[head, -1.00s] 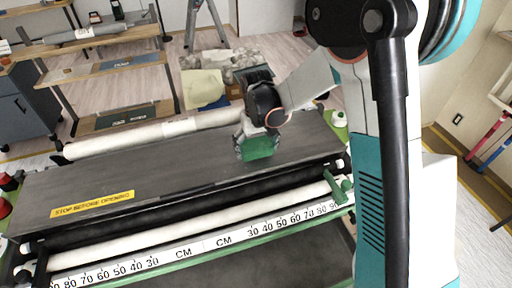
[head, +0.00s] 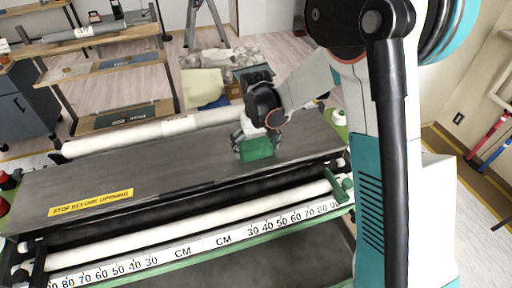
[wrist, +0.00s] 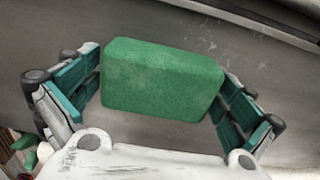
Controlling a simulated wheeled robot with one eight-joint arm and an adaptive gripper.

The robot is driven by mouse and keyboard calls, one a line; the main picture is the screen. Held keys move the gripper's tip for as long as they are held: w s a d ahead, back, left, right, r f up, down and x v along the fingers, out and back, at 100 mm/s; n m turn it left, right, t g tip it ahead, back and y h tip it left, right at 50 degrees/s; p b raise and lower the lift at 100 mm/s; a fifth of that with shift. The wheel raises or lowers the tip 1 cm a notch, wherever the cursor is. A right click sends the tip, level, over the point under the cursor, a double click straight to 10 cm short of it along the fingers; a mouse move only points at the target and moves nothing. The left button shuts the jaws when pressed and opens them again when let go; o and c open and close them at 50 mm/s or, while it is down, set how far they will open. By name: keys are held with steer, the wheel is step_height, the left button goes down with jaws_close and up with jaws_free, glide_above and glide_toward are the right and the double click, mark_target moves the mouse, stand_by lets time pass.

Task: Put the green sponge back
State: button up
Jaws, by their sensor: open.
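The green sponge (head: 258,148) is on the dark flat top of the wallpaper paster (head: 110,182), toward its right end. In the wrist view the sponge (wrist: 162,78) is a green block between the two fingers of my gripper (wrist: 160,100). The fingers are spread, one on each side of the sponge. The left finger is close to the sponge's left end, and the right finger is close to its right end. I cannot tell whether either touches. In the head view my gripper (head: 257,143) is over the sponge and hides part of it.
A white roll (head: 160,132) lies along the paster's far edge. A yellow label (head: 91,202) is on the top at left. A green crank handle (head: 342,187) is at the right end. A shelf (head: 105,68) stands behind at left, and a stepladder (head: 206,22) stands farther back.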

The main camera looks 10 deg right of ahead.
mark_target(256, 146)
steer(key=shift+r+p, duration=0.55)
steer(key=shift+p, duration=0.1)
step_height(256, 146, up, 13)
steer(key=p, duration=0.3)
steer(key=s+d+r+m+t, duration=0.1)
steer(key=s+d+r+t, duration=0.15)
steer(key=s+r, duration=0.3)
steer(key=s+d+r+t, duration=0.1)
steer(key=s+d+r, duration=0.3)
steer(key=s+r, duration=0.15)
steer(key=s+d+f+m+t, duration=0.1)
steer(key=s+d+t, duration=0.4)
steer(key=s, duration=0.8)
step_height(256, 146, down, 6)
steer(key=g+b, duration=0.1)
steer(key=b, duration=0.6)
steer(key=shift+d+f, duration=0.25)
steer(key=shift+d, duration=0.15)
